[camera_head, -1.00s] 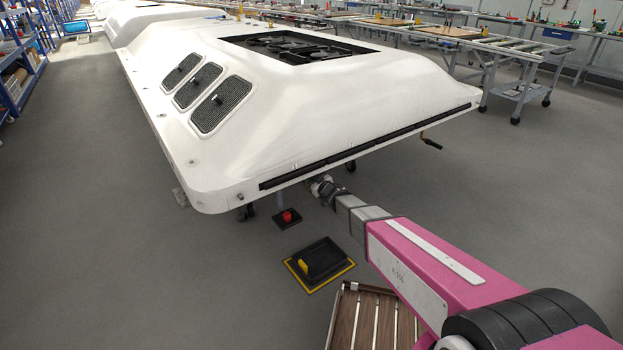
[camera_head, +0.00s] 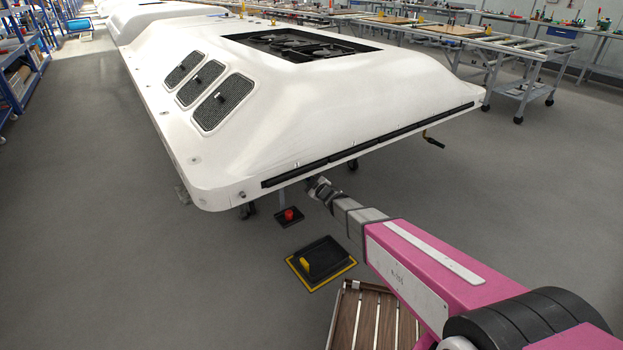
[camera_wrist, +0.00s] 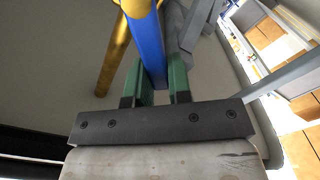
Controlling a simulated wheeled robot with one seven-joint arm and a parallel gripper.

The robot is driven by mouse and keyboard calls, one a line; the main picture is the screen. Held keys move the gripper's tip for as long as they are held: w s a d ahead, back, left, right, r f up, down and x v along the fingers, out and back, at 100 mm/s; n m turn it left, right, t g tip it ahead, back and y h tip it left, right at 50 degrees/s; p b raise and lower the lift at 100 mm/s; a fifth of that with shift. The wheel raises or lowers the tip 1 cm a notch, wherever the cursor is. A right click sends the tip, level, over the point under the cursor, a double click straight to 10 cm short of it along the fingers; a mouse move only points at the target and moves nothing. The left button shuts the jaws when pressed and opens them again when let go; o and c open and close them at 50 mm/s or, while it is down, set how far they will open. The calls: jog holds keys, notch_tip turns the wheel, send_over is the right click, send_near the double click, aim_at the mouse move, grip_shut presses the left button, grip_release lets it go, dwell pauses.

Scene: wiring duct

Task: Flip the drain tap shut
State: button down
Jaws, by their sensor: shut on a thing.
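In the wrist view, a blue lever (camera_wrist: 149,45) runs down between the green fingers of my gripper (camera_wrist: 159,80). My gripper is shut on it. A yellow pipe-like part (camera_wrist: 116,55) lies just left of the lever, with a rounded yellow end at the top edge; these look like parts of the drain tap. How far the lever is turned I cannot tell. In the head view, my gripper (camera_head: 316,184) is under the near edge of the white shell (camera_head: 300,110). The tap cannot be made out there.
A red knob on a black plate (camera_head: 289,215) and a black tray with a yellow rim (camera_head: 340,275) are on the floor below my arm. A slatted wooden piece (camera_head: 362,318) is nearer. A crank handle (camera_head: 433,142) sticks out right. Grey bars (camera_wrist: 285,76) pass right of the gripper.

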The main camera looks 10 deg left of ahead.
jog(key=shift+s+a+f+n, duration=0.3)
jog(key=shift+f+n, duration=0.5)
jog(key=shift+n, duration=0.85)
jog(key=shift+s+a+f+n, duration=0.25)
jog(key=shift+f+n, duration=0.6)
jog(key=shift+n, duration=0.75)
jog(key=shift+s+a+f+n, duration=0.3)
jog(key=shift+f+n, duration=0.5)
jog(key=shift+n, duration=0.85)
jog(key=shift+d+f, duration=0.1)
jog(key=shift+d, duration=0.05)
jog(key=c, duration=1)
grip_release()
jog(key=shift+c, duration=0.2)
jog(key=v, duration=1)
jog(key=shift+s+d, duration=0.25)
jog(key=shift+d, duration=0.05)
jog(key=shift+d, duration=0.1)
